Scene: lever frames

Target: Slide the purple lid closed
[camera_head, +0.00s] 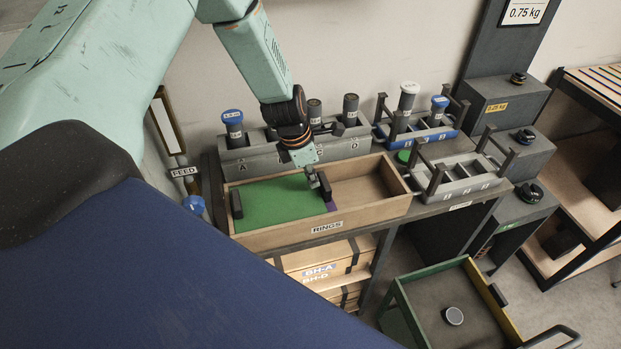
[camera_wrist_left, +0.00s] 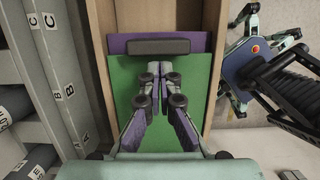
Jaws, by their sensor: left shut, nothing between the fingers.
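The purple lid (camera_head: 331,206) shows as a narrow strip at the right edge of a green lid (camera_head: 280,200) in the wooden RINGS box (camera_head: 376,211). The rest of it appears to be under the green lid. A dark bar handle (camera_head: 325,186) stands on the purple strip; in the left wrist view the purple lid (camera_wrist_left: 200,42) carries it across its middle. My left gripper (camera_head: 314,183) is shut and empty, pointing down over the green lid beside the handle. In the left wrist view its tips (camera_wrist_left: 159,70) lie just short of the handle, with a small gap.
The box's right part is open and looks empty. The green lid has a dark handle (camera_head: 237,204) at its left end. A grey rack (camera_head: 260,155) lettered A to D stands close behind the box. Grey fixtures with posts (camera_head: 462,176) stand to the right.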

